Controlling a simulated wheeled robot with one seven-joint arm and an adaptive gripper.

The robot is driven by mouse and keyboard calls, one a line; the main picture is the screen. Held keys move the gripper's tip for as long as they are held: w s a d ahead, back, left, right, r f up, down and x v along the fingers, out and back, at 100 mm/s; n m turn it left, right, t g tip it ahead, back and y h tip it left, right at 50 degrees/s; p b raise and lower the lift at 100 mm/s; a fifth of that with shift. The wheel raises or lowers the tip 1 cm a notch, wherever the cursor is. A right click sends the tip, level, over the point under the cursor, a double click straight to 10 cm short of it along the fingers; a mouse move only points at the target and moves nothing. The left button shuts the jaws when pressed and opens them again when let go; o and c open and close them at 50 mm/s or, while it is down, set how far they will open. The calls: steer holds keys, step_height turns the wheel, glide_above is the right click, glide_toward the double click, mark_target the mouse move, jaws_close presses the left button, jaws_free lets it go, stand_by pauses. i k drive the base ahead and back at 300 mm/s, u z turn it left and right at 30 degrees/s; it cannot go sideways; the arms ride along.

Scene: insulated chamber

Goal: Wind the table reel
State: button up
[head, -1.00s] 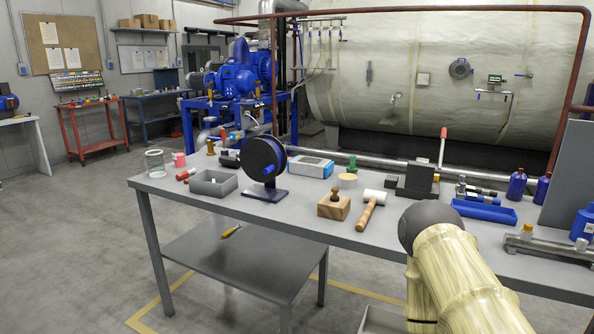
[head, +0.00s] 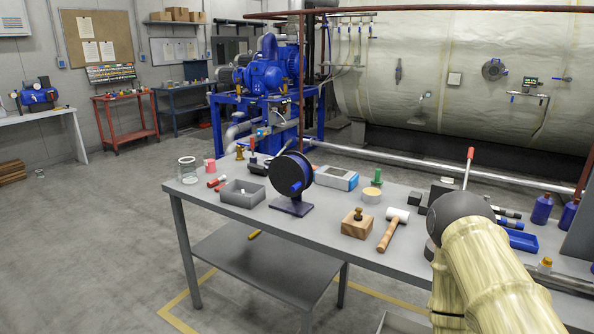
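The table reel (head: 289,172) stands upright on the grey workbench (head: 330,222), left of the picture's middle. It has a black round drum, a blue piece on its face that may be a hub or handle, and a dark blue base (head: 291,206). My arm, in a cream ribbed sleeve with a dark rounded joint, reaches in from the lower right, well right of the reel. My gripper is not in view.
A blue-edged device (head: 336,178) is behind. The floor left of the bench is clear.

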mark_target(291, 173)
steer(key=z, duration=0.95)
steer(key=i, duration=0.45)
steer(key=u, duration=2.35)
